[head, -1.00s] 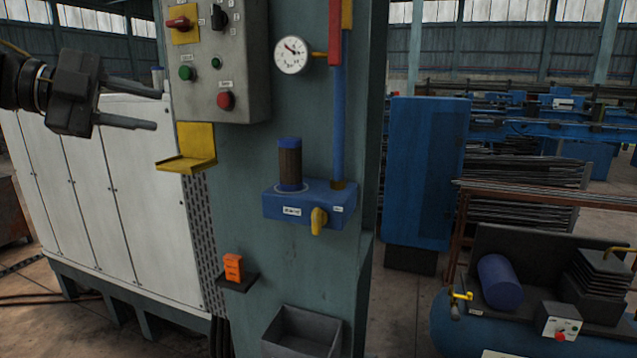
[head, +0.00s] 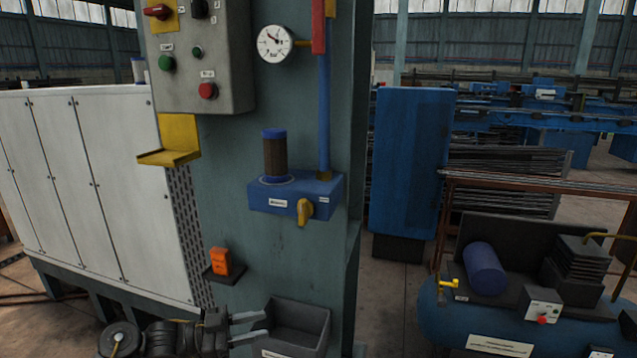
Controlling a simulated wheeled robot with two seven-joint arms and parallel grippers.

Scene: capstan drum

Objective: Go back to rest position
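My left gripper (head: 266,324) is low in the head view, its arm coming in from the bottom left. Its two fingers point right, apart, with nothing seen between them. In the picture they overlap the left side of a grey open bin (head: 300,322) on the column; whether they touch it I cannot tell. A dark drum with blue ends (head: 275,155) stands upright on a blue block (head: 322,191) with a yellow lever (head: 304,211), well above the gripper. My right gripper is not in view.
A grey control box (head: 205,60) with buttons and a gauge (head: 275,43) are on the column (head: 290,245). A yellow bracket (head: 172,140) and an orange device (head: 220,262) on a small shelf stick out. A blue compressor (head: 450,320) stands at the right; floor shows between.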

